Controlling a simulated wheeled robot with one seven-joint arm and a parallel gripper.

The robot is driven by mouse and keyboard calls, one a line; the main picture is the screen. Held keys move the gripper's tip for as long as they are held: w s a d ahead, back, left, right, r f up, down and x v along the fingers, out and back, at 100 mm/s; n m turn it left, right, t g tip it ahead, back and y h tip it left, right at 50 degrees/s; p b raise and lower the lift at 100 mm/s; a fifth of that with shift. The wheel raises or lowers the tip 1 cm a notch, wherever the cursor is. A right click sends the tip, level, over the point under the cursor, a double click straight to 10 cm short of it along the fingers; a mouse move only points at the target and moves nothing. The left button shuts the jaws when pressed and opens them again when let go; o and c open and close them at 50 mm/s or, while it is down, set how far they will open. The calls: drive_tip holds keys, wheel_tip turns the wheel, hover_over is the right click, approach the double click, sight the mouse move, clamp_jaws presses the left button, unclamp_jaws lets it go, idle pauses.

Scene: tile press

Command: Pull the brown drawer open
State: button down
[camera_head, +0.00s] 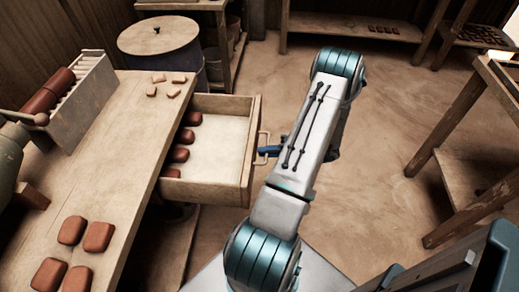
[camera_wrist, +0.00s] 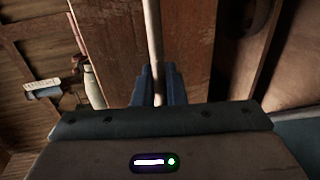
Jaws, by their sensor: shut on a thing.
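The brown drawer (camera_head: 255,130) stands pulled out from the right side of the wooden bench in the head view. Several reddish tiles lie along its left inside, and its pale floor is bare on the right. My gripper (camera_head: 270,150) is at the front of the drawer, shut on its bar handle (camera_head: 263,137). In the wrist view the handle (camera_wrist: 154,40) runs up from between the blue fingers of my gripper (camera_wrist: 157,88), with the drawer's brown front (camera_wrist: 190,50) behind it. My arm hides part of the floor beside the drawer.
The bench (camera_head: 115,170) carries reddish tiles, small pale pieces and a tile rack (camera_head: 85,95). A round lidded barrel (camera_head: 160,45) stands behind the drawer. A wooden table (camera_head: 470,150) stands at the right. The floor (camera_head: 390,125) between is clear.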

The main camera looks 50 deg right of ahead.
idle(0.3)
drive_tip(key=c, duration=1.6)
unclamp_jaws()
drive_tip(key=shift+s+d, duration=0.1)
drive_tip(key=v, duration=1.3)
drive_tip(key=shift+s+d, duration=0.15)
drive_tip(key=shift+s, duration=0.1)
drive_tip(key=shift+r, duration=0.1)
